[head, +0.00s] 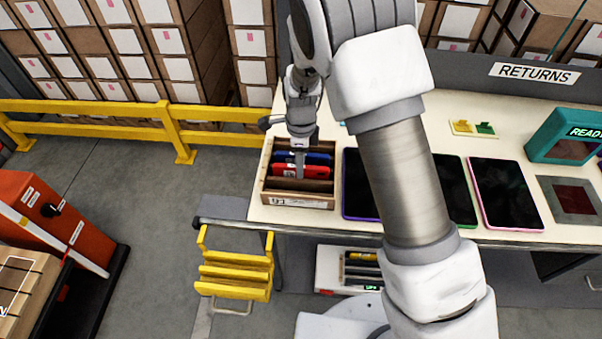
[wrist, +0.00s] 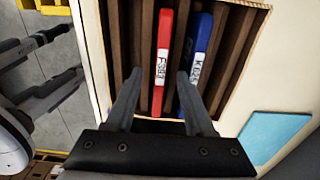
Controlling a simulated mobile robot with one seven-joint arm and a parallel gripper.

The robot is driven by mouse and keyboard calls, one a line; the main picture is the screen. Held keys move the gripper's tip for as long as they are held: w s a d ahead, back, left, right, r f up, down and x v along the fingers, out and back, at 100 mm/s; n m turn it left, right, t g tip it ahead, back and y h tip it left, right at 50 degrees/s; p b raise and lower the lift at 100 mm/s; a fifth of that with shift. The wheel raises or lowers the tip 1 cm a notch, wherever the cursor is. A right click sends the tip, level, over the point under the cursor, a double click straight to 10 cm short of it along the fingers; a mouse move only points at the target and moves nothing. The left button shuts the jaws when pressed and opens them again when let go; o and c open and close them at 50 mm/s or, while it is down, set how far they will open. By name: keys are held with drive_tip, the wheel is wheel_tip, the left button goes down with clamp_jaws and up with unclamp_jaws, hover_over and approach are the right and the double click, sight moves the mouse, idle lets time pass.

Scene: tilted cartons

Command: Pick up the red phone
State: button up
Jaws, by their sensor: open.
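The red phone (wrist: 162,68) stands on edge in a slot of a wooden rack, with a white label on its edge. In the head view the red phone (head: 287,171) shows partly behind my gripper. A blue phone (wrist: 199,50) stands in the slot to its right in the wrist view, also labelled. The wooden rack (head: 298,204) sits at the left end of the table. My gripper (wrist: 157,95) is open over the rack, its fingers apart. In the wrist view the red phone lies between the two fingers' lines; I cannot tell whether they touch it. My gripper in the head view (head: 299,170) points down.
Tablets with coloured edges, such as a pink one (head: 506,194), lie on the table (head: 500,140) right of the rack. A teal device (head: 568,136) stands at the right. A yellow rail (head: 80,108) and stacked cartons (head: 145,40) are behind. A light-blue item (wrist: 275,135) lies near the rack.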

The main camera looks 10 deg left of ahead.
drive_tip(key=shift+f, duration=0.35)
clamp_jaws()
drive_tip(key=shift+r, duration=0.1)
